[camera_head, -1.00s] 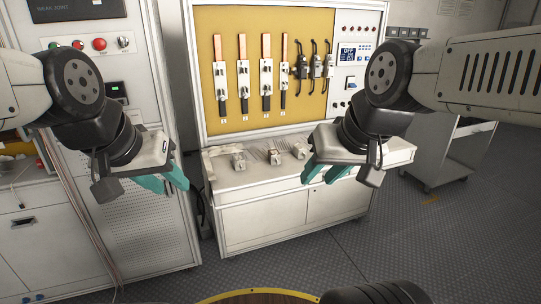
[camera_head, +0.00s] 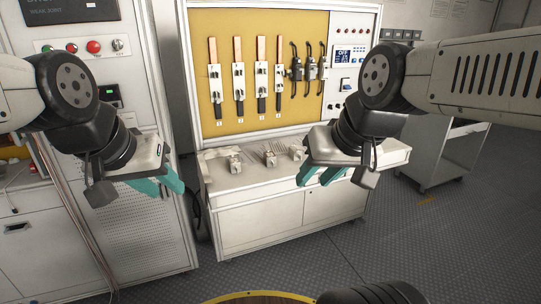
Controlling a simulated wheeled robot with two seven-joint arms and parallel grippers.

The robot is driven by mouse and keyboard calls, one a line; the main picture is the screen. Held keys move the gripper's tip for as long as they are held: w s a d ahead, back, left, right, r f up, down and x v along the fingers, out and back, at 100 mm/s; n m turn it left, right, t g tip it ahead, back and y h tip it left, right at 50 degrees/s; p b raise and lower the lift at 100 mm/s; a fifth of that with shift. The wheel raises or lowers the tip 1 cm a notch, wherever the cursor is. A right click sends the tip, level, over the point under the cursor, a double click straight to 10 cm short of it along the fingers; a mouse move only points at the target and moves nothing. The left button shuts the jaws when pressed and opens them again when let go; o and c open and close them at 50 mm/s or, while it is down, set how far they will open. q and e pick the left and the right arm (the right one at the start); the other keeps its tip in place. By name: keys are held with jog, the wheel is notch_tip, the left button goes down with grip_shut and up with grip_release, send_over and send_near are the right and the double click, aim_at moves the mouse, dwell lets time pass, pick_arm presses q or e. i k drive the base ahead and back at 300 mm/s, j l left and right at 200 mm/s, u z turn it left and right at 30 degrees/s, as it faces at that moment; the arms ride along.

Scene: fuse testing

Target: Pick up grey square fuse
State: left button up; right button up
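Small grey fuses lie on the white bench ledge below the yellow panel: a left one (camera_head: 235,163), a middle one (camera_head: 270,159) and a right one (camera_head: 296,153). They are too small to tell which is square. My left gripper (camera_head: 165,188), with teal fingers, hangs in front of the white cabinet, left of the bench and apart from the fuses. My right gripper (camera_head: 320,178) hangs in front of the bench's right part, close beside the right fuse in the picture. Its teal fingers show a gap and hold nothing visible. It hides part of the ledge.
The white bench (camera_head: 290,220) carries a yellow panel (camera_head: 225,118) with several upright fuse strips and black handles. A control cabinet (camera_head: 140,225) stands at left. A grey cart (camera_head: 440,165) stands at right. The floor (camera_head: 400,250) before the bench is clear.

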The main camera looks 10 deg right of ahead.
aim_at(234, 163)
jog(key=i+j, duration=0.15)
jog(key=i, duration=0.35)
jog(key=i+j, duration=0.1)
jog(key=i, duration=0.45)
jog(key=i+j+z, duration=0.1)
jog(key=i, duration=0.4)
